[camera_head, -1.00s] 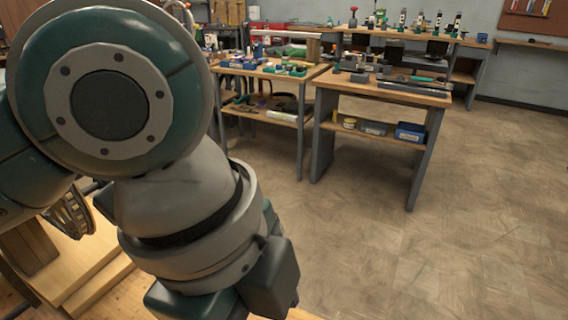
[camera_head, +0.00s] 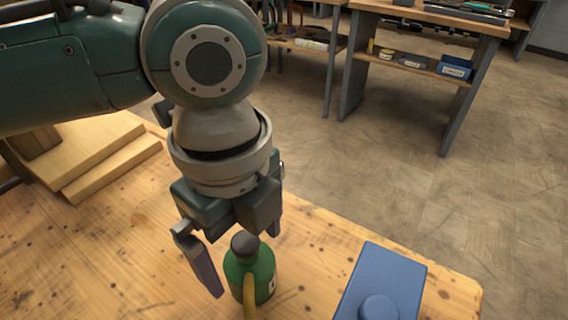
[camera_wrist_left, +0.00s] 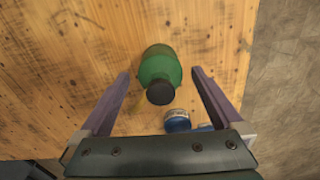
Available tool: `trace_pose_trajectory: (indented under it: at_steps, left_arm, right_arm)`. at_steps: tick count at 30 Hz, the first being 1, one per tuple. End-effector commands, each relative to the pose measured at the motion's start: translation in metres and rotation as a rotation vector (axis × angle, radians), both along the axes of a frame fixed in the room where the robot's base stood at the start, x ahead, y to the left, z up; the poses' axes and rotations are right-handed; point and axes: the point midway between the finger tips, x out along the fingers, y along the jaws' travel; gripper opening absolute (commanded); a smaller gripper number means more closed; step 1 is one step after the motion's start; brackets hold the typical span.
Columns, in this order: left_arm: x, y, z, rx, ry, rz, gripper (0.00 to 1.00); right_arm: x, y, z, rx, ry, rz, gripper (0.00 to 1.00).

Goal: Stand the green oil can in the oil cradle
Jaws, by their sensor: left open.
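The green oil can (camera_head: 252,278) stands upright on the wooden workbench, with a dark grey cap and a yellow curved part on its near side. My left gripper (camera_head: 245,263) points down over it, open, with a finger on either side of the can's upper part. In the left wrist view the can (camera_wrist_left: 160,68) shows between and beyond the open fingers (camera_wrist_left: 160,74), not gripped. A blue block with a round raised part (camera_head: 398,268) lies to the right on the bench; I cannot tell whether it is the oil cradle. My right gripper is not in view.
The wooden workbench (camera_head: 120,265) is bare left of the can; stepped wooden boards (camera_head: 110,165) lie at its back left. Small blue round things (camera_wrist_left: 177,121) show near the gripper in the wrist view. Another bench with a blue bin (camera_head: 456,68) stands beyond the floor.

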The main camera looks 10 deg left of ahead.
Motion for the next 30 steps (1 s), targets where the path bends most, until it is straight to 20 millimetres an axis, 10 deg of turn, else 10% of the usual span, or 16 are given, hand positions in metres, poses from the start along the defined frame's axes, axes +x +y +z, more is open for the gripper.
trace_pose_trajectory:
  at_steps: [13,30]
  left_arm:
    - [0.000,0.000,-0.028,0.000,-0.001,-0.001,1.00]
    - [0.000,0.000,-0.028,0.000,-0.001,0.000,0.36]
  right_arm:
    - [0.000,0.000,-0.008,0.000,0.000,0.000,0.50]
    - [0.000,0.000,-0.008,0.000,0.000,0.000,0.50]
